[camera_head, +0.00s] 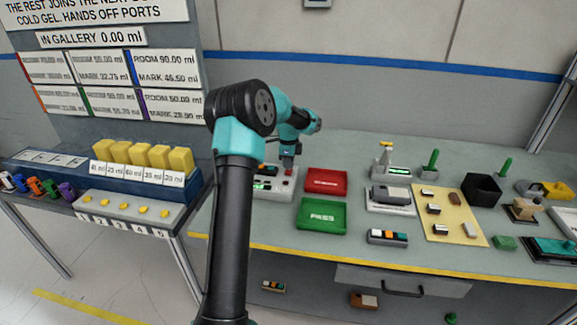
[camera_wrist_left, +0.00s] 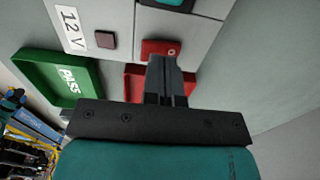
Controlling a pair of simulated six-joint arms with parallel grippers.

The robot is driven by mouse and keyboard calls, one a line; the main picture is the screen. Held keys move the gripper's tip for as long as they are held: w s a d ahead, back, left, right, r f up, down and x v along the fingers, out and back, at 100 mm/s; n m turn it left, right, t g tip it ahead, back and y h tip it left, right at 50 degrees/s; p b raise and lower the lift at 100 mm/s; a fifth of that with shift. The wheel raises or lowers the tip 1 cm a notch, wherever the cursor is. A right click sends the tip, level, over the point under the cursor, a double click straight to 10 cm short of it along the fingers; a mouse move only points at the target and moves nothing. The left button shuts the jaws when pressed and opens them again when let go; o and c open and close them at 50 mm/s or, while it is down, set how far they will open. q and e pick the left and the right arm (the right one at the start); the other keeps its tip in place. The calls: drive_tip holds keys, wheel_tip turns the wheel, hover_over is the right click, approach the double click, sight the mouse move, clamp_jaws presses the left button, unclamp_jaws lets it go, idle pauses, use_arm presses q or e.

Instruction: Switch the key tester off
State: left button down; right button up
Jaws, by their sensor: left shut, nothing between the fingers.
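The likely key tester is a pale grey box (camera_head: 268,191) with a green-lit display, left of the trays in the head view. In the left wrist view the tester (camera_wrist_left: 120,17) shows a "12 V" label, a small dark brown button (camera_wrist_left: 105,39) and a red switch (camera_wrist_left: 160,46) marked "O". My left gripper (camera_head: 289,164) is shut and empty, pointing down over the right part of the box. In the wrist view its fingertips (camera_wrist_left: 164,60) overlap the lower edge of the red switch; I cannot tell whether they touch it. My right gripper is not in view.
A red tray (camera_head: 326,181) and a green "PASS" tray (camera_head: 321,214) lie right of the tester. Farther right are a grey device (camera_head: 390,197), a yellow mat (camera_head: 448,228) with small blocks and a black bin (camera_head: 481,190). Yellow blocks (camera_head: 141,154) stand on the left table.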

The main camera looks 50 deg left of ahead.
use_arm(q)
wheel_tip(320, 180, up, 13)
drive_tip(key=w+a, duration=0.1)
drive_tip(key=shift+w, duration=0.2)
idle(0.5)
